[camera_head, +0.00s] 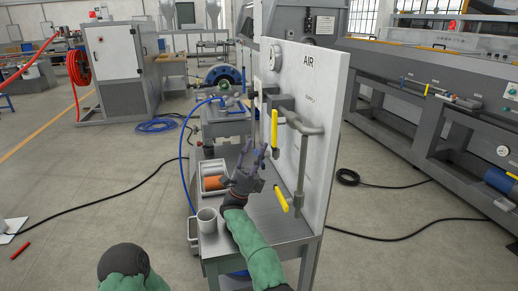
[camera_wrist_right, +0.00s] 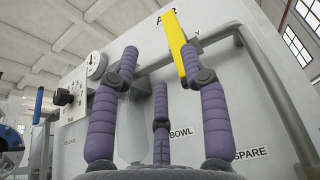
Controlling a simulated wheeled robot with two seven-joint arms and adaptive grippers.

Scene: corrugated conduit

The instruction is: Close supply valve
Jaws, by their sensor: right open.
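The white panel (camera_head: 322,130) marked AIR stands upright on the grey cart, with a SUPPLY label near its upper part. An upright yellow valve handle (camera_head: 275,128) is on the grey pipework below that label. A second yellow handle (camera_head: 281,198) sits lower and tilted. My right gripper (camera_head: 258,153) is open and empty, just left of and below the upper handle. In the right wrist view my spread purple fingers (camera_wrist_right: 160,62) point up, and a yellow handle (camera_wrist_right: 174,45) shows beside the right fingertip; contact cannot be told. My left gripper is out of view; only its arm shows.
A grey pipe (camera_head: 301,170) runs down the panel front. A gauge (camera_head: 275,57) is at the panel's upper left. A blue hose hangs at the cart's left.

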